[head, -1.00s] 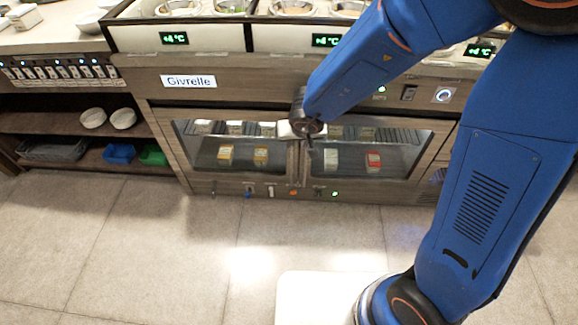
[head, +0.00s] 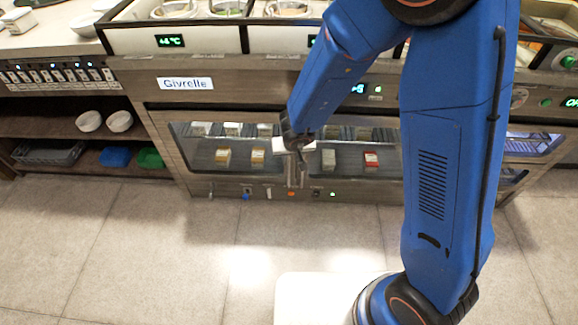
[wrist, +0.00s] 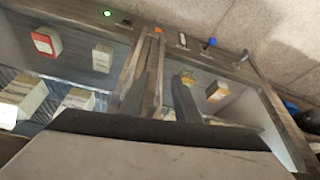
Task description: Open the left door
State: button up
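My gripper (head: 295,176) is at the meeting edges of the two doors, pointing down. In the wrist view the scene is turned over, with the left door (wrist: 222,88) on the right. There my gripper (wrist: 157,98) has two dark fingers apart, with the door edges between them. I cannot tell whether they touch a handle.
Open shelves with white bowls (head: 89,121) stand at the left. The tiled floor (head: 150,240) in front of the doors is clear.

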aim_at(289, 165)
jog(key=shift+x, duration=5.35)
jog(key=shift+s, duration=0.1)
grip_shut()
